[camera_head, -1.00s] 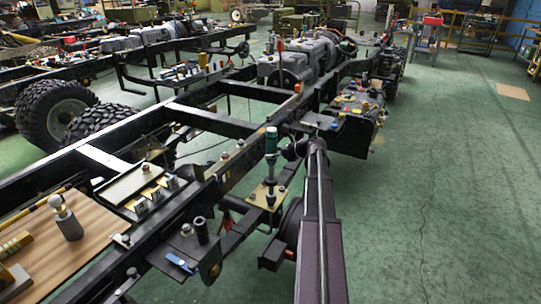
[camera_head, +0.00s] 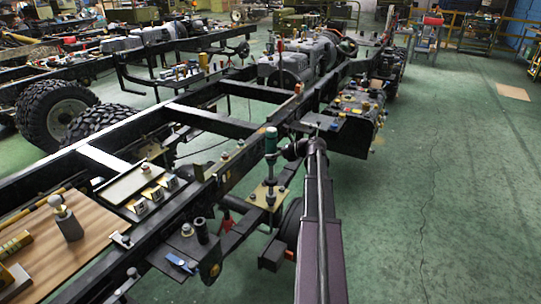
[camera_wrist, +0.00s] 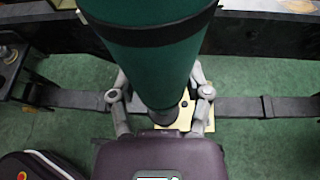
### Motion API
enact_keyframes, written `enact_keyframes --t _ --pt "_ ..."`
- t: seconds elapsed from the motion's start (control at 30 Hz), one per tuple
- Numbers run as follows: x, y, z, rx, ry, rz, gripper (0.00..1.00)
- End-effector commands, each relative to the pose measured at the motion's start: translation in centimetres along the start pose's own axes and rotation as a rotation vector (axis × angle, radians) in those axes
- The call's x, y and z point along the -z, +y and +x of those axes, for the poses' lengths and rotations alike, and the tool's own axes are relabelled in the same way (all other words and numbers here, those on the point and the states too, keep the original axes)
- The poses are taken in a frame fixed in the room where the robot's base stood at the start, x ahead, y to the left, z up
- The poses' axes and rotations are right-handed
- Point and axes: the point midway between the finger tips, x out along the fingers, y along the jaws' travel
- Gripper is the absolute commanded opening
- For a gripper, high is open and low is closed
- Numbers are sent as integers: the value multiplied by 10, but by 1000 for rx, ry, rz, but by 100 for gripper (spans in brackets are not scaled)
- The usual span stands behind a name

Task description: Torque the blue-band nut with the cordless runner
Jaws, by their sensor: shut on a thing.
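The cordless runner (camera_head: 271,142) is a green upright cylinder with a dark band and a pale top, standing above a yellowish plate (camera_head: 260,197) on the frame's side bracket. In the wrist view the runner's green body (camera_wrist: 155,60) fills the upper middle and narrows to a dark lower end over the plate (camera_wrist: 185,118). My gripper (camera_wrist: 160,98) is shut on the runner, one grey finger on each side. It also shows in the head view (camera_head: 288,150), reaching in from the right. Small fasteners sit on the plate; I cannot make out a blue band on any of them.
A black chassis rail (camera_head: 225,172) runs behind the plate. A bracket (camera_head: 170,250) at lower left carries a dark cylinder (camera_head: 201,230) and a blue item (camera_head: 180,263). A wooden board (camera_head: 92,225) lies further left.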

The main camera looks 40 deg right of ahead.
Motion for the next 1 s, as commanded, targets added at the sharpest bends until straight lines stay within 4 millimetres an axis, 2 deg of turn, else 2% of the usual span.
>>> enact_keyframes --t 1.0 --pt "7 0 4 -1 -3 0 1"
